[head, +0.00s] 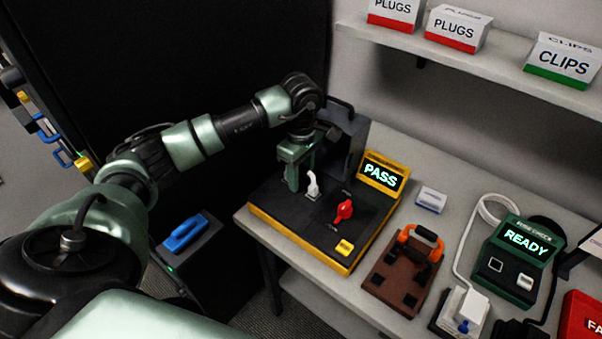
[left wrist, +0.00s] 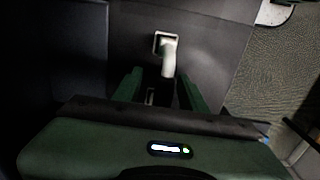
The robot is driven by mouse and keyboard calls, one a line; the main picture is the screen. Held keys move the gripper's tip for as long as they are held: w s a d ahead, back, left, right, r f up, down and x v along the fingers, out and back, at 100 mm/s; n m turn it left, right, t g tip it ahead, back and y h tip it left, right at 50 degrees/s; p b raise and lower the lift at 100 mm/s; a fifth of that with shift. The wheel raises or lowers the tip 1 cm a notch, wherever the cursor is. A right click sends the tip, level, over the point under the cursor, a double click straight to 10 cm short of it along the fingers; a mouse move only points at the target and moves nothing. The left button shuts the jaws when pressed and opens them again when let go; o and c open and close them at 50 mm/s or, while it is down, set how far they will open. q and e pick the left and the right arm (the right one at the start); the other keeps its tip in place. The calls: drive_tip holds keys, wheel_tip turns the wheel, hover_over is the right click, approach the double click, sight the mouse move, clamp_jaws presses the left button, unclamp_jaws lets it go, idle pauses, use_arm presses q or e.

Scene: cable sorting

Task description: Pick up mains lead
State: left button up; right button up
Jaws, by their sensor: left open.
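A white cable (head: 463,245) with a white plug block (head: 463,308) lies to the right. I cannot tell which is the mains lead.
A red knob (head: 343,211) and a yellow button (head: 344,248) rise from the tester. A brown block with an orange handle (head: 408,260) and a green READY box (head: 522,250) stand to the right. A shelf (head: 470,62) with boxes hangs above.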

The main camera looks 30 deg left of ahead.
use_arm(q)
drive_tip(key=shift+f, duration=0.25)
drive_tip(key=c, duration=0.9)
clamp_jaws()
drive_tip(key=shift+r, duration=0.15)
